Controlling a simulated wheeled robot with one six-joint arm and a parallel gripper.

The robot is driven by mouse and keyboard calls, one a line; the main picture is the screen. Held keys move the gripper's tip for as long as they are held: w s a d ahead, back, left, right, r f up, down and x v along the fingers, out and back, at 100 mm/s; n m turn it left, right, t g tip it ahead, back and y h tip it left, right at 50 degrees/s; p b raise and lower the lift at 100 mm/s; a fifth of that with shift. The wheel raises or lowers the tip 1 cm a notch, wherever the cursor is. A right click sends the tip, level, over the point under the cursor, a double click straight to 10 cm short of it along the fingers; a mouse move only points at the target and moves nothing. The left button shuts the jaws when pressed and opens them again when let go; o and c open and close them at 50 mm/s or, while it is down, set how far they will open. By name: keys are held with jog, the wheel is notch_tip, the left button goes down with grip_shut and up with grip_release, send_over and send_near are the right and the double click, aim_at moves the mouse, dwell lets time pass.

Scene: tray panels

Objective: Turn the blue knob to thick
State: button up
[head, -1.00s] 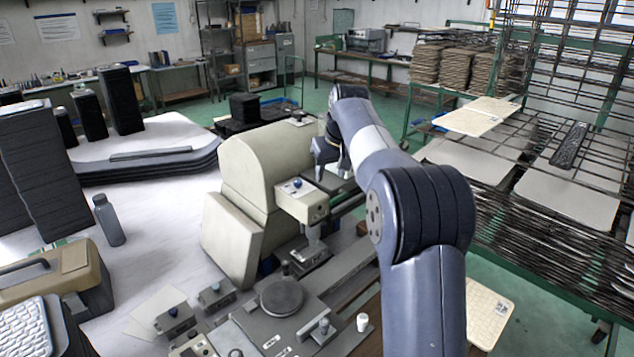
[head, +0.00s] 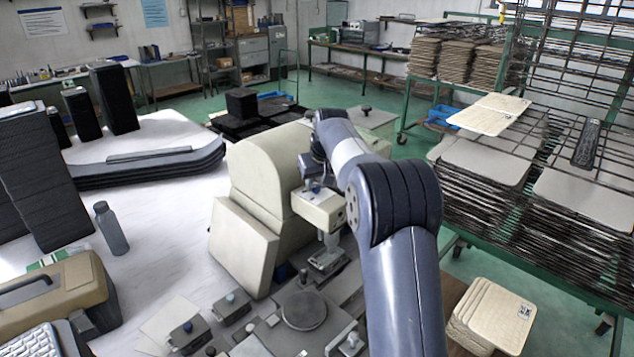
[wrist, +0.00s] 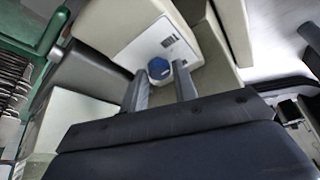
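The blue knob (wrist: 158,68) sits on a pale panel with small dark markings in the wrist view. In the head view the knob (head: 315,188) is small, on top of the cream machine's front box (head: 318,212). My gripper (wrist: 161,75) is open, with one dark finger on each side of the knob in the wrist view. I cannot tell whether the fingers touch it. In the head view my gripper (head: 313,178) is just above the front box. The panel's lettering and the knob's pointing direction are too small to read.
The cream machine body (head: 270,170) stands beside the gripper. Small boxes with knobs (head: 231,304) and a round grey disc (head: 303,310) lie in front. A grey bottle (head: 111,228) stands on the left table. A rack of trays (head: 490,190) is at right.

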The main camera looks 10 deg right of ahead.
grip_shut()
jog(key=shift+m, duration=0.3)
jog(key=m+p, duration=0.1)
jog(key=m, duration=0.1)
jog(key=m+h+p, duration=0.1)
jog(key=shift+a+r+m+h, duration=0.2)
jog(key=shift+m+h, duration=0.1)
jog(key=shift+m, duration=0.1)
jog(key=m+h+p, duration=0.1)
jog(key=m, duration=0.1)
jog(key=m+h+p, duration=0.1)
jog(key=m, duration=0.2)
jog(key=shift+w+a+f+g, duration=0.1)
jog(key=shift+w+a+g, duration=0.05)
jog(key=shift+g, duration=0.25)
jog(key=m+g, duration=0.1)
jog(key=m, duration=0.2)
jog(key=m+g+h, duration=0.1)
jog(key=m, duration=0.2)
jog(key=shift+w+a+f+m, duration=0.1)
jog(key=shift+w+a+m, duration=0.1)
jog(key=shift+m, duration=0.2)
jog(key=m, duration=0.2)
jog(key=m+g, duration=0.1)
jog(key=m, duration=0.1)
jog(key=shift+w+g+h, duration=0.1)
jog(key=shift+g+h, duration=0.2)
jog(key=shift+m, duration=0.5)
